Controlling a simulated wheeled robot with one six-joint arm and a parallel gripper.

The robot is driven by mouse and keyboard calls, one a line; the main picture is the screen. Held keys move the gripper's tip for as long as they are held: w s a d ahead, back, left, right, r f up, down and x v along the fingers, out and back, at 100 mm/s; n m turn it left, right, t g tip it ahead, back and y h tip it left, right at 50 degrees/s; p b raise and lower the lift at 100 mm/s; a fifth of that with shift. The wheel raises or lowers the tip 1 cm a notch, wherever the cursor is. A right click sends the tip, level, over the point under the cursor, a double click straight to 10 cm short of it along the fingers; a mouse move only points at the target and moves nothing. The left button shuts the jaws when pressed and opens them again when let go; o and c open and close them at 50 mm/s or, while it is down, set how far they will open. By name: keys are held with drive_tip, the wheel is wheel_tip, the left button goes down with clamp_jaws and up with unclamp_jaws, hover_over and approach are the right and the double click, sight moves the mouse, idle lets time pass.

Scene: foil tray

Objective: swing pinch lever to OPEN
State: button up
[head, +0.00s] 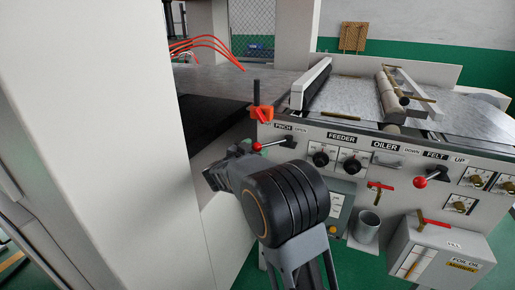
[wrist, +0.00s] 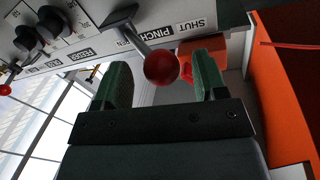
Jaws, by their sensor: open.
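The pinch lever is a short metal rod with a red ball knob (head: 257,146) on the front panel (head: 330,150). In the head view it points left from its dark pivot, away from the OPEN label (head: 300,130). In the wrist view the knob (wrist: 161,67) lies between the two green fingers of my gripper (wrist: 162,78), on the side of the SHUT label (wrist: 189,25). The fingers are apart, with gaps visible on both sides of the knob. In the head view my gripper (head: 238,154) is at the knob, partly hidden by my wrist.
An orange bracket (head: 262,113) with a black upright handle stands just above the lever. Feeder knobs (head: 321,158) and another red-knobbed lever (head: 420,182) are to the right on the panel. A large pale cabinet wall (head: 110,130) fills the left.

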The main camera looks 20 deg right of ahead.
drive_tip(key=shift+x, duration=0.8)
drive_tip(key=shift+c, duration=0.4)
clamp_jaws()
